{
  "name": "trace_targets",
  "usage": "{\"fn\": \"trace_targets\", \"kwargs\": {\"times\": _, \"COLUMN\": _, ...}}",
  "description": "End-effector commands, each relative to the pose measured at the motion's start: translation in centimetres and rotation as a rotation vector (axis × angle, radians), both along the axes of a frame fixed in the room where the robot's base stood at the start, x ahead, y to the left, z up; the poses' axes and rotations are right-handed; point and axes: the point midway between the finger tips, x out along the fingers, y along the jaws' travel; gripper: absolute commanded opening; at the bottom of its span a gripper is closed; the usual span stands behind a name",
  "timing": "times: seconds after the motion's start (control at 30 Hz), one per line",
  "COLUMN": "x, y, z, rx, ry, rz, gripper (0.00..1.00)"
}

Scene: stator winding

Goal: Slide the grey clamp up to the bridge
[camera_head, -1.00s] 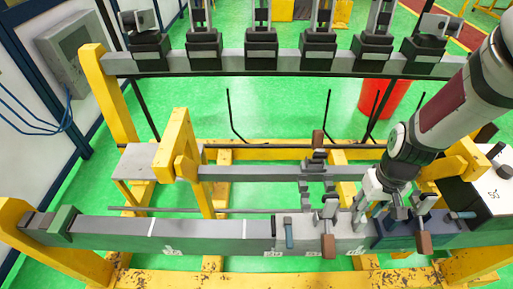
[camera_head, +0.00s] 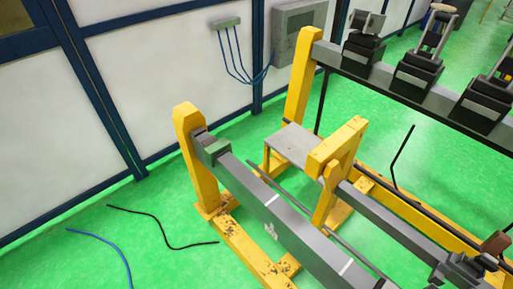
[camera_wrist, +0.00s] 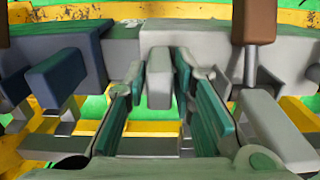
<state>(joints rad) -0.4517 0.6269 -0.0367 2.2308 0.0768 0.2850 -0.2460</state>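In the wrist view, my gripper (camera_wrist: 160,75) has two green-padded fingers, one on each side of a grey upright tab (camera_wrist: 159,85). Narrow gaps seem to show beside the tab. The tab stands against the grey clamp (camera_wrist: 205,45), which sits on the rail. A blue-grey clamp (camera_wrist: 75,60) sits to its left, with a gap of grey between. The head view shows neither my gripper nor the grey clamp. Which part is the bridge I cannot tell.
A brown handle (camera_wrist: 256,22) stands close right of the fingers. In the head view, a yellow post (camera_head: 200,165) carries the rail's end, and a yellow bracket (camera_head: 333,165) stands behind it. The rail between the green block and the picture's lower edge is clear.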

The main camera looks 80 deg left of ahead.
Motion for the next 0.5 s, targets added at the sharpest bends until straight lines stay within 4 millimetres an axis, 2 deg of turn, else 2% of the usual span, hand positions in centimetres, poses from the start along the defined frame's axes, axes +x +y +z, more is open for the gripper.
{"fn": "trace_targets", "kwargs": {"times": 0.27, "x": -0.1, "y": 0.2, "z": 0.0, "rx": 0.0, "ry": 0.0, "rz": 0.001, "gripper": 0.23}}
{"fn": "trace_targets", "kwargs": {"times": 0.5, "x": -1.4, "y": 2.0, "z": 0.1, "rx": 0.001, "ry": 0.001, "rz": 0.004, "gripper": 0.23}}
